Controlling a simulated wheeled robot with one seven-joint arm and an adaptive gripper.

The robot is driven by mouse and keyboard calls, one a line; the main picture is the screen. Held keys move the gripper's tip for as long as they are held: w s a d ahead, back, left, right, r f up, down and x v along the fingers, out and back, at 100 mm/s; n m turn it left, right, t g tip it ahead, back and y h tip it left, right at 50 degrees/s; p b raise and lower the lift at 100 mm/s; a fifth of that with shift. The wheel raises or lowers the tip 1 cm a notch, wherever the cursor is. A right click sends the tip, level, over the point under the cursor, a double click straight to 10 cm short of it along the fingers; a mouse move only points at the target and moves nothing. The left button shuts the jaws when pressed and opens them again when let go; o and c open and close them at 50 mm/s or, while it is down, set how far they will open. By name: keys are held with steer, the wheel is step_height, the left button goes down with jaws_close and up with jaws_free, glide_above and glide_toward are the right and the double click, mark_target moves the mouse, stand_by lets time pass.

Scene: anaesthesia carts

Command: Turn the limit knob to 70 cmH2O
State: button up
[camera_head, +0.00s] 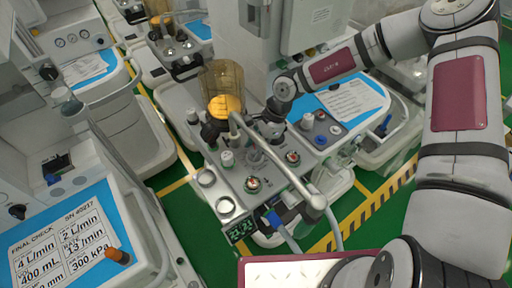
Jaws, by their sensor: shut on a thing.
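My gripper (270,130) points down at the back of the middle cart's control panel (233,180), just right of the amber canister. Its dark fingers are shut on a small knob there, which they mostly hide; I take it to be the limit knob. Its scale and pointer are too small and covered to read.
A grey tube (290,178) crosses the panel in front. Other knobs, such as a red-marked one (252,184), and a blue-edged sheet (352,101) are close by. Other carts stand left and behind.

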steer(key=shift+m, duration=0.6)
steer(key=shift+t, duration=0.3)
steer(key=o, duration=1.2)
steer(key=shift+c, duration=0.2)
steer(key=v, duration=1.2)
steer(key=shift+c, duration=0.4)
